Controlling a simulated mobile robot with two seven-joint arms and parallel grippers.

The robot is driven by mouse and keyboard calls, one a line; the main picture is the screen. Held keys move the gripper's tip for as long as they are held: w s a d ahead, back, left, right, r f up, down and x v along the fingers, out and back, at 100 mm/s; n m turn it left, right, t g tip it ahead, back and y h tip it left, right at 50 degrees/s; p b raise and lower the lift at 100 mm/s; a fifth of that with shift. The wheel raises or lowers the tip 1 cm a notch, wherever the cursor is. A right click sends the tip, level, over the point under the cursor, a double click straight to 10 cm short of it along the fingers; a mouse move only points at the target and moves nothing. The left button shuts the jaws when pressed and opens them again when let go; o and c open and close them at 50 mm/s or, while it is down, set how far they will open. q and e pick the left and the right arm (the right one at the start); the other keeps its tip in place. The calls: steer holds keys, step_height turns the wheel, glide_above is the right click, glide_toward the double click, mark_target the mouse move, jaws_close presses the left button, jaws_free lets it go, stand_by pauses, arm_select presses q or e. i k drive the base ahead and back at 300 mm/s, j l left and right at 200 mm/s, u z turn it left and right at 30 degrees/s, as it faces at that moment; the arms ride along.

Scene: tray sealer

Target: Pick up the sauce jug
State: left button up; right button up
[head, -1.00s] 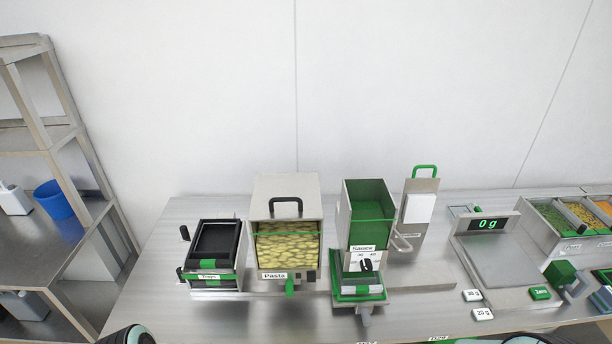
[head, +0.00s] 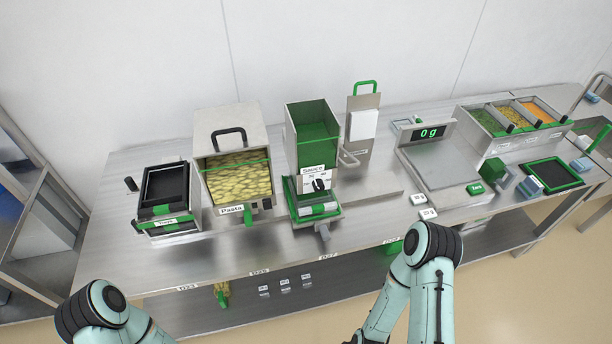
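A small green box-shaped vessel with a grey handle (head: 492,171) stands on the table right of the scale; it looks like the sauce jug, though it carries no readable label. The sauce dispenser (head: 312,130), a tall green-walled hopper labelled "Sauce", stands at the middle of the table with a dial and a spout below. Parts of both my arms show at the bottom edge, well in front of the vessel. Neither gripper shows in the head view.
The scale (head: 440,165) reads 0 g. A pasta dispenser (head: 228,122) and a black tray stack (head: 163,188) stand left. Ingredient bins (head: 466,117) and a green-rimmed black tray (head: 578,174) are at the right. A lower shelf (head: 335,275) runs beneath.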

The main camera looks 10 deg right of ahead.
mark_target(495, 166)
steer(key=z, duration=1.9)
steer(key=i+l+u, duration=0.25)
steer(key=i+l, duration=0.25)
